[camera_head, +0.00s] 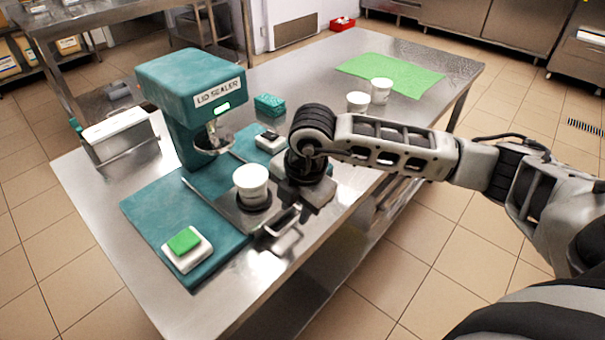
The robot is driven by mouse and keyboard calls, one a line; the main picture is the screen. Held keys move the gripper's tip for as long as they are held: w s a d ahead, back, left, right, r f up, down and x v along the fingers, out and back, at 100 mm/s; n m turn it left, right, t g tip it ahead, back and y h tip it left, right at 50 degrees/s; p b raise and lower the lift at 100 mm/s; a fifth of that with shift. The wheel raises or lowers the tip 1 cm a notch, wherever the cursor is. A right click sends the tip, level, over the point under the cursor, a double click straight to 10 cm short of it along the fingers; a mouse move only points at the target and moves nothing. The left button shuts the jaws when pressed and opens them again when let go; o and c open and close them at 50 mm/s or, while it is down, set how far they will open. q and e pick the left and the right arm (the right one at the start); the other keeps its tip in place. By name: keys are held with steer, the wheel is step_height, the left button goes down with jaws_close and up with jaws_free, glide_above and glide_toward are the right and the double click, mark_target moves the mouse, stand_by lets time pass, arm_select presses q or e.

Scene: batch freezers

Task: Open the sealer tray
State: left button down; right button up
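The teal lid sealer (190,85) stands at the left of the steel table, with its press head above the rear of its base. The dark sealer tray (228,203) lies on the teal base and reaches forward from under the head. A white cup (251,183) stands upright in it, in front of the head. The tray's handle (283,221) is at its front edge. My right gripper (305,192) is low, just right of the cup and close to the handle. Its fingers are hard to make out, and contact is unclear. My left gripper is out of view.
A green button (184,240) on a white box sits at the base's front corner. A metal holder (124,142) stands left of the sealer. A teal block (269,104) lies behind. Two white cups (380,91) (357,102) stand by a green mat (395,73) at the far right.

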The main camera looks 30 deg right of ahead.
step_height(320, 180, up, 13)
steer(key=s, duration=0.2)
steer(key=shift+s+d, duration=0.15)
steer(key=shift+d, duration=0.2)
steer(key=shift+f, duration=0.1)
